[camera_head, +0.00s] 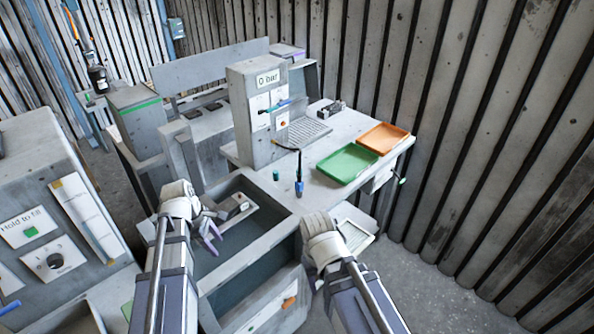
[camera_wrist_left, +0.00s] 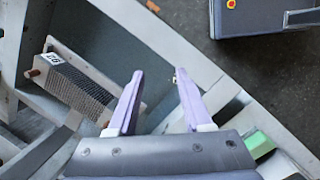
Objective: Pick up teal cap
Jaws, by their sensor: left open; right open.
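A small teal cap (camera_head: 276,175) stands on the pale worktop, just left of a dark blue bottle-like item (camera_head: 299,187). My left gripper (camera_head: 212,228) is over the open grey bin, in front of and left of the cap and apart from it. In the left wrist view its two purple fingers (camera_wrist_left: 158,103) are spread with nothing between them. The cap cannot be made out in that view. My right arm's wrist is at the bin's right side in the head view; its fingers are hidden.
A green tray (camera_head: 347,165) and an orange tray (camera_head: 384,138) lie on the worktop (camera_head: 318,192). A grey machine with a gauge label (camera_head: 268,78) stands behind the cap. The grey bin holds a labelled finned block (camera_wrist_left: 85,80), near the left fingers.

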